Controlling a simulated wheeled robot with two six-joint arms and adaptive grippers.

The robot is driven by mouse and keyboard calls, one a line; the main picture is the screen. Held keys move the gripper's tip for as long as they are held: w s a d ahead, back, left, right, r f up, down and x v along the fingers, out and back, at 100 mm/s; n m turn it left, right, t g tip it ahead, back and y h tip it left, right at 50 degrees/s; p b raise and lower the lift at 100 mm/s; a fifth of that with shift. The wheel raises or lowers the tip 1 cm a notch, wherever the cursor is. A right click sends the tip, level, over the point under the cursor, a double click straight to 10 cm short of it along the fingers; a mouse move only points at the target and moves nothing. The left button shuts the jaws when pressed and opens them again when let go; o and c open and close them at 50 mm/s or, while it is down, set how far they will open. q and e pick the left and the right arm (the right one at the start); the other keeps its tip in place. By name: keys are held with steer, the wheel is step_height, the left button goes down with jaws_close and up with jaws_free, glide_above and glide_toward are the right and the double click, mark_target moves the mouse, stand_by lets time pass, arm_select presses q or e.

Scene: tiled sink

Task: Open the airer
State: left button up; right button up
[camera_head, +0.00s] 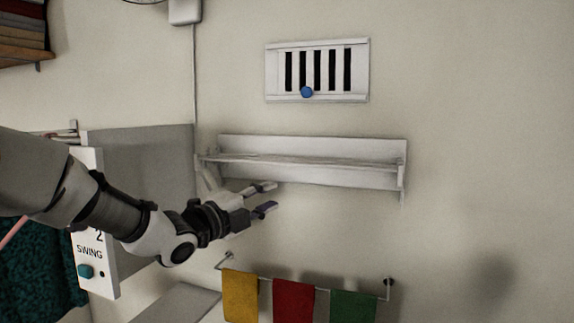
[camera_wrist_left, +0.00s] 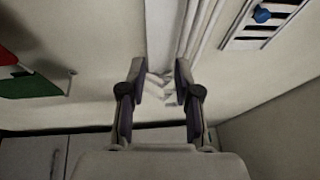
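The airer appears to be the white wall-mounted unit (camera_head: 310,160), with a long back board and thin rails along its front. It looks folded close to the wall. My left gripper (camera_head: 266,198) is open and empty, just below the airer's left part in the head view. In the left wrist view, the airer's white board and rails (camera_wrist_left: 165,35) run from the top edge down to between the two spread fingertips (camera_wrist_left: 158,82). I cannot tell whether a finger touches it. My right gripper is in neither view.
A white vent (camera_head: 318,70) with a blue knob (camera_head: 307,92) is above the airer. Below, yellow, red and green towels (camera_head: 293,303) hang on a rail. A white panel marked "SWING" (camera_head: 92,240) stands at left. The wall right of the airer is clear.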

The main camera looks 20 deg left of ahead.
mark_target(287, 164)
arm_select(q)
step_height(287, 164, up, 5)
steer(key=s+t, duration=0.1)
steer(key=s, duration=0.1)
steer(key=p+x, duration=0.1)
steer(key=x, duration=0.1)
steer(key=p+x, duration=0.1)
steer(key=x, duration=0.1)
steer(key=p+x, duration=0.1)
steer(key=x, duration=0.2)
steer(key=shift+w+a+f+p, duration=0.1)
steer(key=shift+w+a+p, duration=0.15)
steer(key=shift+p, duration=0.1)
steer(key=shift+w+d, duration=0.35)
steer(key=shift+w, duration=0.1)
steer(key=shift+c, duration=1)
jaws_close()
